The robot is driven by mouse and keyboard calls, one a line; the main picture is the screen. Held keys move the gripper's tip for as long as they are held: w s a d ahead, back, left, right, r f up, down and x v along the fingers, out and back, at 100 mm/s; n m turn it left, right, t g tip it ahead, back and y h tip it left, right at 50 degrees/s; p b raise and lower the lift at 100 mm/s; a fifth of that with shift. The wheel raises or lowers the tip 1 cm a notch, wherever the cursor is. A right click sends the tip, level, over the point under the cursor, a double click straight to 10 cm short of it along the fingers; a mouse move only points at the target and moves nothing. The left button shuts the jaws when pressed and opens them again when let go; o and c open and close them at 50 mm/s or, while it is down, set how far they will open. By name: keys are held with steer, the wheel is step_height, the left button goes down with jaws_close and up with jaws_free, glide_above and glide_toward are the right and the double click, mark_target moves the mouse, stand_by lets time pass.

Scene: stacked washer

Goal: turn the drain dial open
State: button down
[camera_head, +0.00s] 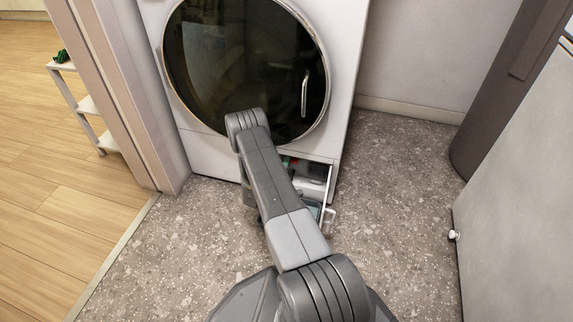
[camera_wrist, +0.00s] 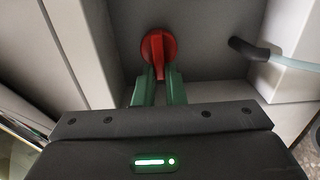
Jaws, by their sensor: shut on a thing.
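The drain dial (camera_wrist: 156,44) is a round red knob with a raised grip bar, set in a grey recess at the top middle of the wrist view. The bar stands close to upright in that view. My gripper (camera_wrist: 159,74) has its two green fingers on either side of the bar, shut on it. In the head view the open compartment low on the washer (camera_head: 248,70) is partly covered by my arm. The dial and the fingertips cannot be made out clearly there.
A dark hose (camera_wrist: 248,48) with a pale tube lies right of the dial. An opened flap with a white handle (camera_head: 329,216) sticks out at the washer's lower right. A door frame (camera_head: 125,110) stands left, a grey panel (camera_head: 515,200) right. Speckled floor (camera_head: 400,200) between is clear.

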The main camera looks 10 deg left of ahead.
stand_by(0.3)
steer(key=c, duration=1.5)
jaws_free()
steer(key=shift+s, duration=0.15)
steer(key=s+p, duration=0.4)
steer(key=s, duration=0.9)
steer(key=shift+s+a, duration=0.25)
steer(key=shift+s, duration=0.05)
steer(key=shift+w, duration=0.1)
steer(key=w+b, duration=0.4)
steer(key=w, duration=0.9)
steer(key=shift+w+d, duration=0.2)
steer(key=shift+w, duration=0.15)
